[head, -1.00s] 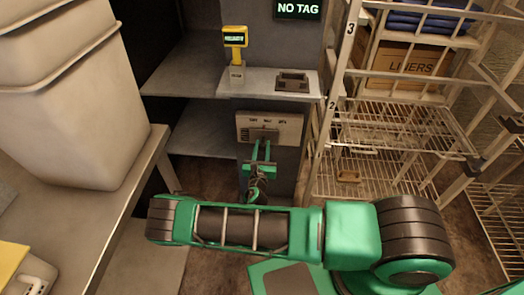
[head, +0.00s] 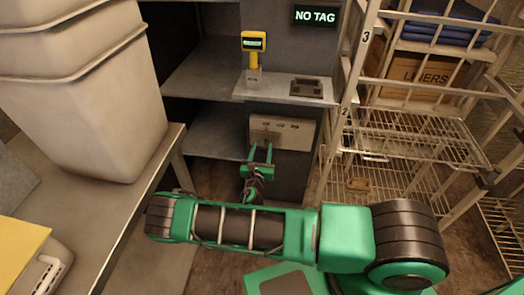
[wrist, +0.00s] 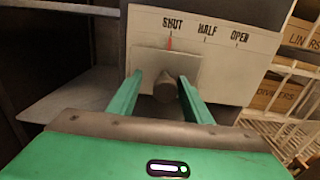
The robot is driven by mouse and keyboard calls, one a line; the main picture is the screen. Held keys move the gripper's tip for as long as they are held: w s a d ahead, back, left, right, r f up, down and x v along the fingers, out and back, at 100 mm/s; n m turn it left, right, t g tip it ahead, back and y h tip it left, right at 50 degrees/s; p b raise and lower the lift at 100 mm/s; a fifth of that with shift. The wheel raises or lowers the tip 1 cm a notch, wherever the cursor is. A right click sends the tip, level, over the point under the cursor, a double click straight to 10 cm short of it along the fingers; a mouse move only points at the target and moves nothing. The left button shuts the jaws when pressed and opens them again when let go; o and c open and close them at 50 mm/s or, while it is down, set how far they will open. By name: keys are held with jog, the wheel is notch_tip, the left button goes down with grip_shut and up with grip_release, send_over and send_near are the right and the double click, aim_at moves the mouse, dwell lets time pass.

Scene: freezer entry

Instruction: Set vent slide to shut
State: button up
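The vent panel (head: 300,135) is a pale plate on the front of the grey pedestal. In the wrist view the plate (wrist: 225,65) reads SHUT, HALF and OPEN from left to right. The vent slide (wrist: 150,62) is a square pale plate with a round grey knob (wrist: 165,90). Its red pointer (wrist: 170,43) stands under SHUT. My gripper (wrist: 160,78) has one green finger on each side of the knob, with a visible gap at least on the left. In the head view my gripper (head: 261,155) is at the panel's left part and hides some of the slide.
A yellow reader (head: 253,42) and a dark device (head: 306,86) are on the pedestal's shelf. A wire rack (head: 410,140) stands close on the right. A table with stacked bins (head: 90,100) is on the left. A sign (head: 316,16) reads NO TAG.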

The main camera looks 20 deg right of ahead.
jog(key=shift+s, duration=0.1)
jog(key=v, duration=1)
jog(key=shift+s+a, duration=0.15)
jog(key=shift+s, duration=0.1)
